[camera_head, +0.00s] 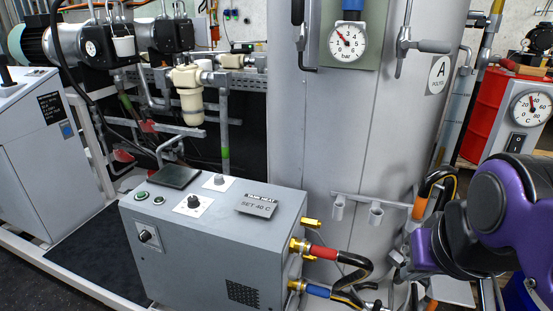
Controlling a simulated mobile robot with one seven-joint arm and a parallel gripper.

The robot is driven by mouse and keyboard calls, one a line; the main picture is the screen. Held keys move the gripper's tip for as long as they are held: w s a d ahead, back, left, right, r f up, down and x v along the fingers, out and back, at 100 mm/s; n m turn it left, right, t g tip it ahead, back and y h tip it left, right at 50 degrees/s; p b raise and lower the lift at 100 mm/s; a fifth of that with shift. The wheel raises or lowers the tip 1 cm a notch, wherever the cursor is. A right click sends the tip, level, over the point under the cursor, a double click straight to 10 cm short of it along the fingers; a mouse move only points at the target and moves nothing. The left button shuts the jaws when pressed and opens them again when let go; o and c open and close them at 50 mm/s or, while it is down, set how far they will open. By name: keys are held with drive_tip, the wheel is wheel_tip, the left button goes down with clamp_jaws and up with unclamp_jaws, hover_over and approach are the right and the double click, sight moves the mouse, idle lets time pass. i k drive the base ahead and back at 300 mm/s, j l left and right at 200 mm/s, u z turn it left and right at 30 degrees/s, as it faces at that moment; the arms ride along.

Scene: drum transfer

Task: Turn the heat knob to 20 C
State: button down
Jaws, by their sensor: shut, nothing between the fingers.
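The grey control box (210,262) stands on the floor at the lower middle. On its top is a black knob (194,202) on a white scale plate; the plate's marks are too small to read. A smaller grey knob (218,180) sits on another white plate behind it. I cannot tell from labels which knob is the heat knob. A tag (257,206) on the box top reads "SET 40 C". My purple arm is at the right edge, apart from the box; my gripper is not visible.
Brass fittings with red-banded (323,253) and blue-banded (318,291) hoses stick out from the box's right side. The tall grey tank (330,140) with a bar gauge (347,42) stands behind. A C dial (531,107) is at right. Space above the box top is clear.

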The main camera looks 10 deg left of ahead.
sight(192, 202)
drive_tip(key=k+l+u, duration=0.1)
drive_tip(key=u, duration=0.3)
drive_tip(key=k+u, duration=0.1)
drive_tip(key=u, duration=0.25)
drive_tip(key=k+l+u, duration=0.1)
drive_tip(key=u, duration=0.3)
drive_tip(key=i+j+z, duration=0.3)
drive_tip(key=j, duration=0.25)
drive_tip(key=i+j+z, duration=0.3)
drive_tip(key=j, duration=0.35)
drive_tip(key=i+j+z, duration=0.15)
drive_tip(key=i+j, duration=0.1)
drive_tip(key=j, duration=0.1)
